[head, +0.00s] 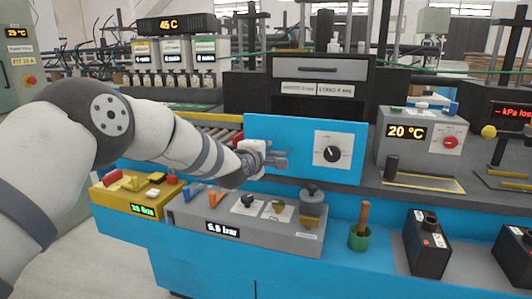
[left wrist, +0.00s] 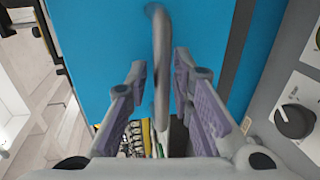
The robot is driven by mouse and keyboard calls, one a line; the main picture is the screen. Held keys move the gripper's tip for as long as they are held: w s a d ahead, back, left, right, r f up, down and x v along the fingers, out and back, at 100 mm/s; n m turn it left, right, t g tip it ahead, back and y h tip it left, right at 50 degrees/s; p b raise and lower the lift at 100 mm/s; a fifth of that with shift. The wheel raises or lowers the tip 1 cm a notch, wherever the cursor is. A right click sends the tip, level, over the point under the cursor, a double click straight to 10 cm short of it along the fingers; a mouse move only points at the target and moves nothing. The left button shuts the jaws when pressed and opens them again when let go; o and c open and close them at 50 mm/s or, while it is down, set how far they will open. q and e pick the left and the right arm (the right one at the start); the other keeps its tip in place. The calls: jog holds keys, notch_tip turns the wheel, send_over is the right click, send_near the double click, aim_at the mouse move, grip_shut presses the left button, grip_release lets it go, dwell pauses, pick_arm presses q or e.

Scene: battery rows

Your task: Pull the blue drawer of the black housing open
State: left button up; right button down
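The black housing (head: 310,103) stands on the workbench, behind and above a blue front panel (head: 296,134) that I take for the drawer front. The panel also fills the upper part of the left wrist view (left wrist: 95,45). A grey bar handle (left wrist: 160,55) stands out from it. My left gripper (head: 275,160) is at the panel's left part, with its fingers (left wrist: 160,95) on either side of the handle. Gaps show between the fingers and the bar, so it is open around it. How far the drawer is out is hard to tell. My right gripper is not in view.
A dial (head: 333,150) sits on the blue panel's right part. A grey console (head: 240,235) with knobs and levers lies just below my left gripper. A yellow box (head: 130,195) is left of it, a green cup (head: 359,238) right. A grey temperature unit (head: 425,150) stands further right.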

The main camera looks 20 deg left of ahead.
pick_arm(q)
jog(key=shift+s, duration=0.15)
jog(key=v, duration=1.1)
jog(key=shift+s, duration=0.4)
